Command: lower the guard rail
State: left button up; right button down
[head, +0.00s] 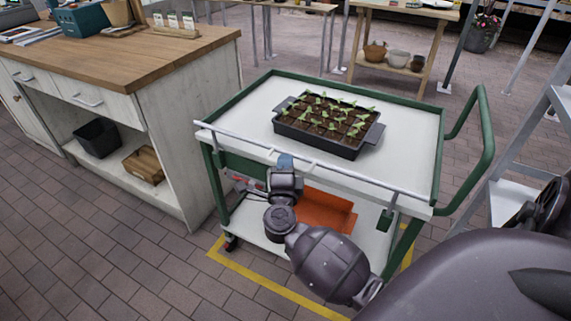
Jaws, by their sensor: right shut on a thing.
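The guard rail (340,173) is a thin silver-grey bar along the near long side of a green-framed cart (407,157) with a white top. It stands slightly above the near edge of the top and runs from the left corner to near the right corner. My right gripper (286,161) is at the rail, left of its middle, and is shut on it. A black seedling tray (316,144) sits on the cart top behind the rail. My left gripper is not in view.
An orange bin (326,211) sits on the cart's lower shelf. A yellow line (257,283) marks the floor around the cart. A wooden-topped counter (130,60) stands close on the left, and a grey metal rack (512,200) on the right.

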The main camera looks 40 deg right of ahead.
notch_tip(320, 180, down, 8)
jog(key=b, duration=0.3)
jog(key=c, duration=1.2)
grip_release()
jog(key=shift+f, duration=0.15)
pick_arm(q)
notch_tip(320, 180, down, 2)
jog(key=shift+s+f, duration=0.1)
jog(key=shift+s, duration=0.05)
jog(key=shift+p, duration=0.4)
pick_arm(e)
jog(key=v, duration=1.1)
